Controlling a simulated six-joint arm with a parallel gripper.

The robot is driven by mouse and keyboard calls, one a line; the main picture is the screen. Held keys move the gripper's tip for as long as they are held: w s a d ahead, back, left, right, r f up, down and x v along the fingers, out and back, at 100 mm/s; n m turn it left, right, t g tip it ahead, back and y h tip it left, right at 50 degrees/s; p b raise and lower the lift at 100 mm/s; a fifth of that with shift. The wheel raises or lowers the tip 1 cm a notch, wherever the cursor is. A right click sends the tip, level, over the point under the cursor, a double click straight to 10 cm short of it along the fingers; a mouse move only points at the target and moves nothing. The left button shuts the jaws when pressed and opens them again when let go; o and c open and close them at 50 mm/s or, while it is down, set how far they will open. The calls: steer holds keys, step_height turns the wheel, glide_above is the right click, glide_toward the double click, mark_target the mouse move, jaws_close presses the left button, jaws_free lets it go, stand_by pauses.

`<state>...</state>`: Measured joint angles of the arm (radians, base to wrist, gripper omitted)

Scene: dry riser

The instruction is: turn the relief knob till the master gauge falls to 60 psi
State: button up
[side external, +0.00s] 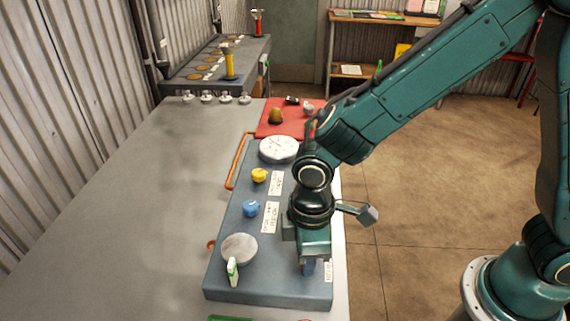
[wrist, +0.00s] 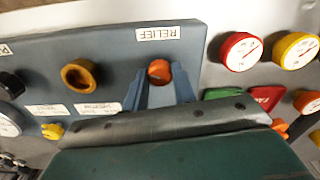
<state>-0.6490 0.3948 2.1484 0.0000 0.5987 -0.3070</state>
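The relief knob, a small orange-red round knob (wrist: 159,71), sits beside the white RELIEF label (wrist: 159,34) on the blue-grey panel (side external: 223,279). My gripper (wrist: 160,80) points down at the panel's near right end, its two blue fingers on either side of the knob. Whether they touch it I cannot tell. In the side view my gripper (side external: 309,268) hides the knob. A large white dial with red marks (side external: 279,149), likely the master gauge, lies at the panel's far end; its reading is too small to make out.
Yellow (side external: 259,175) and blue (side external: 251,208) knobs and a grey disc (side external: 239,248) sit on the panel. A red mat (side external: 267,129) with small parts lies beyond. Red (wrist: 241,51) and yellow (wrist: 295,50) gauges lie beside the panel. The bench's left side is clear.

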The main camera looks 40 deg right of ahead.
steer(key=shift+c, duration=1.2)
steer(key=shift+m, duration=1.3)
steer(key=o, duration=1)
steer(key=shift+r, duration=0.1)
step_height(320, 180, up, 14)
